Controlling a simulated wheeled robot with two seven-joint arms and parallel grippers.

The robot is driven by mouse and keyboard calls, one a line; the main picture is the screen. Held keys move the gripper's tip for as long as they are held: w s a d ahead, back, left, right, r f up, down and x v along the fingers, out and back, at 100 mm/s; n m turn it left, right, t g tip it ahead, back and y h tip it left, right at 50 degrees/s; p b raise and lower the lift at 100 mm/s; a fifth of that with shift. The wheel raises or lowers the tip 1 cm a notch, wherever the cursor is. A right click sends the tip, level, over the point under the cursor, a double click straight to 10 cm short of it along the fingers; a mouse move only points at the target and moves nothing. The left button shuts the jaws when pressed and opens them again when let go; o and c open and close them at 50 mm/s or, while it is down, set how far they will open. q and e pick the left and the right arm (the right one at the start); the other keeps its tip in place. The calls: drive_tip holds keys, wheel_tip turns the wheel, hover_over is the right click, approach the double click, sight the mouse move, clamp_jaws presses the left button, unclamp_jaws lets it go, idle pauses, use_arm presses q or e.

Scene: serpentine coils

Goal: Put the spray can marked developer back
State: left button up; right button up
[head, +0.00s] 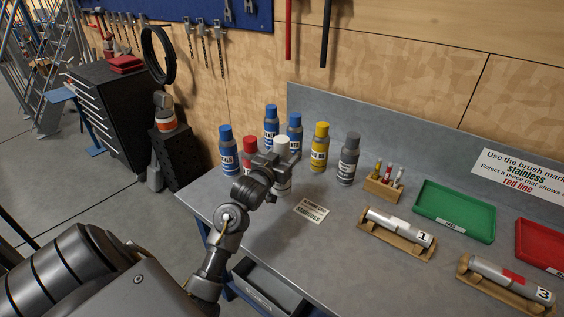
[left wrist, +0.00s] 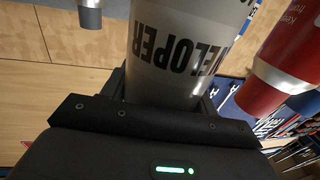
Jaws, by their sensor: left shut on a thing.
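The spray can marked DEVELOPER (left wrist: 180,48) is grey-white; its lettering faces the left wrist camera. In the head view this can (head: 283,185) has a white cap and stands upright among the other cans at the back left of the bench. My left gripper (head: 273,160) is shut around its upper body and hides part of it. I cannot tell whether its base touches the bench. My right gripper is not in view.
Close around it are a red can (head: 250,148), blue cans (head: 270,122), a yellow can (head: 320,148) and a grey can (head: 348,160). A marker block (head: 383,188), cylinders in wooden cradles (head: 395,228), a green tray (head: 453,211) and a red tray (head: 540,245) lie to the right.

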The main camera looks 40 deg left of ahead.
use_arm(q)
drive_tip(key=f, duration=0.1)
drive_tip(key=a+f+p, duration=0.1)
drive_tip(key=f, duration=0.2)
drive_tip(key=shift+w+a+f+p, duration=0.2)
drive_tip(key=shift+w+a+p, duration=0.05)
drive_tip(key=shift+w+p, duration=0.15)
drive_tip(key=shift+f, duration=0.25)
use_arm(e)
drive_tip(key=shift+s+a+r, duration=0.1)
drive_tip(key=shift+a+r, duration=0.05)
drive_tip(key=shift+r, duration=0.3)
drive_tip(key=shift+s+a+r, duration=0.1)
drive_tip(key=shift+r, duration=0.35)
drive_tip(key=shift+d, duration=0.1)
use_arm(q)
drive_tip(key=shift+f, duration=0.2)
drive_tip(key=o, duration=1.6)
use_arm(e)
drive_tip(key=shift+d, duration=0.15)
use_arm(q)
drive_tip(key=shift+o, duration=0.2)
